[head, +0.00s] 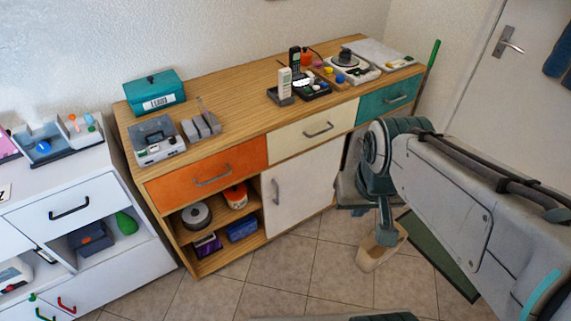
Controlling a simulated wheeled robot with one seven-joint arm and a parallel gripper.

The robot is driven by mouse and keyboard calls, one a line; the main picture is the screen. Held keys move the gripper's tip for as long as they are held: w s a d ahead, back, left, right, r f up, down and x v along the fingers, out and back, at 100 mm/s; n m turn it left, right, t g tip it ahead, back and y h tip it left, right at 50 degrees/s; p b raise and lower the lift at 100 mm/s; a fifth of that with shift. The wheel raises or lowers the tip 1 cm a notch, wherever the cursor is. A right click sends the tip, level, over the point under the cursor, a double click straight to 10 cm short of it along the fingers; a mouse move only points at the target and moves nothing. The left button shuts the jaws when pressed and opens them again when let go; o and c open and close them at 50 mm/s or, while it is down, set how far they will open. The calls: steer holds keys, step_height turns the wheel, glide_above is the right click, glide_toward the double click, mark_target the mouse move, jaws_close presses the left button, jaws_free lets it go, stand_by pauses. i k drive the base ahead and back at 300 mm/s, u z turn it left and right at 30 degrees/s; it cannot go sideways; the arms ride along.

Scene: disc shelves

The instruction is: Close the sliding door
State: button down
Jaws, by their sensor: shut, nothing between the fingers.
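The white sliding door (305,185) stands at the middle of the wooden cabinet's (150,191) front, with a grey vertical handle (277,192) near its left edge. To its left, the lower compartment is open and shows its shelves. My gripper (384,238) hangs low at the right, in front of the cabinet and to the right of the door, apart from the handle. It is shut and empty. My arm hides the right end of the cabinet front, so I cannot tell fully what lies beyond the door's right edge.
An orange drawer (210,173), a cream drawer (314,131) and a teal drawer (389,98) line the top. Disc spools (195,215) and boxes (241,229) fill the open shelves. A beige bin (372,258) stands near my gripper. Tiled floor before the door is clear.

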mark_target(294, 190)
steer(key=i, duration=0.75)
steer(key=z, duration=0.75)
